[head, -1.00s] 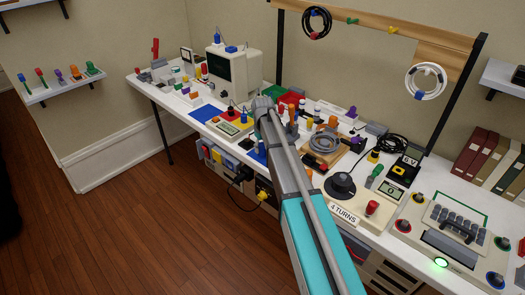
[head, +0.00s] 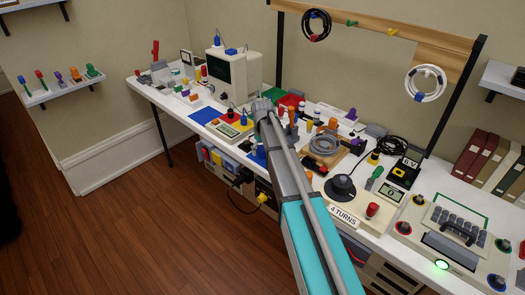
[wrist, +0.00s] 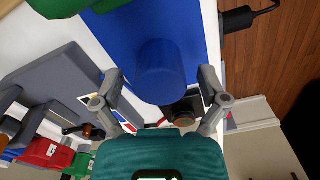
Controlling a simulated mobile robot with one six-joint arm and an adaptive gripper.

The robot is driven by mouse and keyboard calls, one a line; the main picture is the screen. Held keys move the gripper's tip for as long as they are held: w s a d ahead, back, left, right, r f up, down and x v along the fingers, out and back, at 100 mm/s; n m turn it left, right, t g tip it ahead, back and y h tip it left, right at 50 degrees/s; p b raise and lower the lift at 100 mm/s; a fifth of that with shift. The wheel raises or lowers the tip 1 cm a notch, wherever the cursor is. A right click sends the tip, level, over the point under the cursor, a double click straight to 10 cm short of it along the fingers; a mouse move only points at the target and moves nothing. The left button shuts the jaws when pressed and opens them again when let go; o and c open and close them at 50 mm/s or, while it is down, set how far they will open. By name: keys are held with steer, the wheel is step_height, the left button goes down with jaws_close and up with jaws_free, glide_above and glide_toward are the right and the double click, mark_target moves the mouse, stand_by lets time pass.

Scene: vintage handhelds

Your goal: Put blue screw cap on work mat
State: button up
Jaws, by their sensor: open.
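A blue cylinder (wrist: 162,70), which looks like the blue screw cap, stands in the middle of the wrist view on a flat blue surface (wrist: 122,32). I cannot tell if this surface is the work mat. My gripper (wrist: 161,76) is open, with one finger on each side of the cylinder and a gap on both sides. A flat blue mat (head: 203,114) lies on the bench left of my arm there.
A green object (wrist: 62,8) and a grey block (wrist: 55,85) are close to the gripper in the wrist view. The white bench is crowded with small parts.

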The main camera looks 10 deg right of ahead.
mark_target(262, 148)
steer(key=shift+r, duration=0.15)
step_height(262, 148, up, 12)
steer(key=p, duration=1.2)
stand_by(0.7)
steer(key=s+m, duration=0.3)
steer(key=s, duration=2.6)
steer(key=shift+m, duration=0.4)
steer(key=shift+a, duration=0.1)
steer(key=shift+r+p, duration=0.7)
steer(key=shift+p, duration=0.1)
